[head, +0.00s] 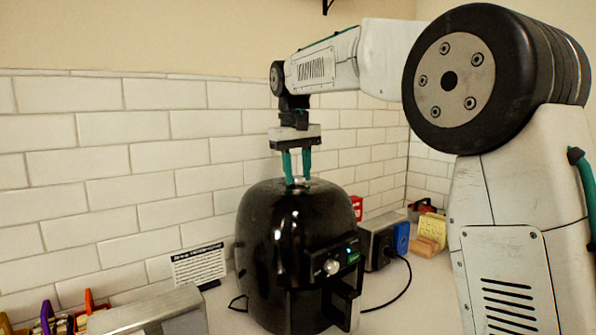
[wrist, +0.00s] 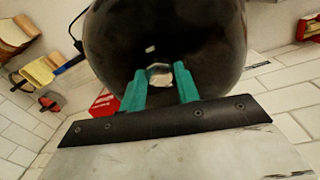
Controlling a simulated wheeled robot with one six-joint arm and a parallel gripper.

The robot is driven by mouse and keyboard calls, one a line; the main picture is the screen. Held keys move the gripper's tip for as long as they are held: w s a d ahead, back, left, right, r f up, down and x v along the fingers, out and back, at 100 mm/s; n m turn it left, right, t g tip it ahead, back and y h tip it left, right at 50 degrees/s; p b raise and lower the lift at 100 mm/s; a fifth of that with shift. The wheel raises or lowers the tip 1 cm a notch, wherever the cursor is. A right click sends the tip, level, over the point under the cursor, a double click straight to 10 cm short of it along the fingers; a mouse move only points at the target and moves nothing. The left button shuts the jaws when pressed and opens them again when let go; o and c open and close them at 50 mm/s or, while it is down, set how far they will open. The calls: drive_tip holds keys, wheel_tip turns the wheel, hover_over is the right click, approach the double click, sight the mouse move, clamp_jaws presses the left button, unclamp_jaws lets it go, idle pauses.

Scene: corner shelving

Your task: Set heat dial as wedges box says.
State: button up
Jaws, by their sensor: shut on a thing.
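A glossy black air fryer (head: 280,235) stands on the counter; its dark body fills the top of the wrist view (wrist: 165,35). A small pale dial (wrist: 159,75) sits on its top. My gripper (head: 297,180) points down from above, with its green fingers closed on this dial, one on each side. A second round silver knob (head: 331,267) is on the front panel, beside a small lit display. No marking on either dial is readable. A red box (head: 357,207) stands behind the fryer, partly hidden; I cannot tell whether it is the wedges box.
A printed card (head: 199,264) leans on the tiled wall at left, its text too small to read. A metal appliance (head: 150,314) is at front left. A grey box (head: 377,243), a blue item (head: 402,237) and a yellow item (head: 431,228) stand at right. A black cord crosses the counter.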

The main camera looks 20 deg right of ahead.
sight(295, 177)
drive_tip(key=shift+m, duration=2)
drive_tip(key=shift+r, duration=0.1)
drive_tip(key=o, duration=1)
drive_tip(key=shift+c, duration=0.2)
drive_tip(key=r, duration=0.7)
drive_tip(key=shift+w+a+r, duration=0.15)
drive_tip(key=shift+a+r, duration=0.1)
drive_tip(key=shift+r, duration=0.1)
